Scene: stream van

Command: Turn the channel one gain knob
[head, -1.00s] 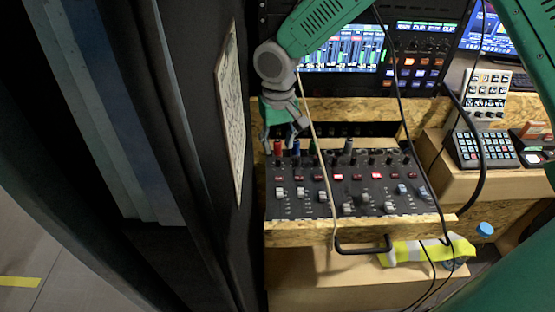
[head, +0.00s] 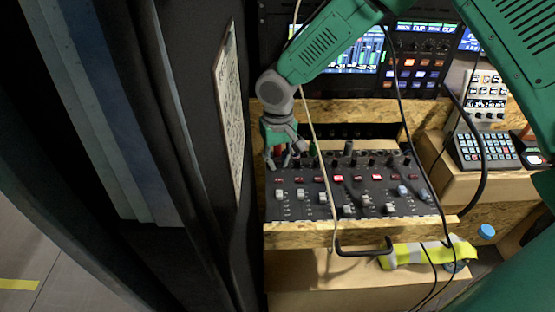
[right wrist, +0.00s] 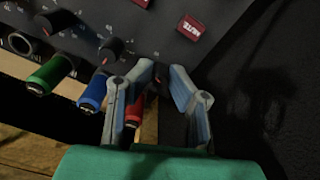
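The audio mixer (head: 300,205) sits on a wooden shelf, with rows of gain knobs, lit red mute buttons and faders. My right gripper (head: 279,163) is low at the mixer's far left end. In the right wrist view its fingertips (right wrist: 163,72) are drawn in on either side of a small dark knob, the channel one gain knob (right wrist: 160,79), which is mostly hidden between them and appears gripped. The neighbouring gain knob (right wrist: 112,48) stands free. A red plug (right wrist: 136,109) is just behind one finger. My left gripper is not in view.
A blue plug (right wrist: 93,92) and a green plug (right wrist: 50,72) stand close by the gripper. A pale cable (head: 319,150) hangs across the mixer. A dark wall panel is close on the left. A black handle (head: 363,250) and yellow vest (head: 420,253) are in front.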

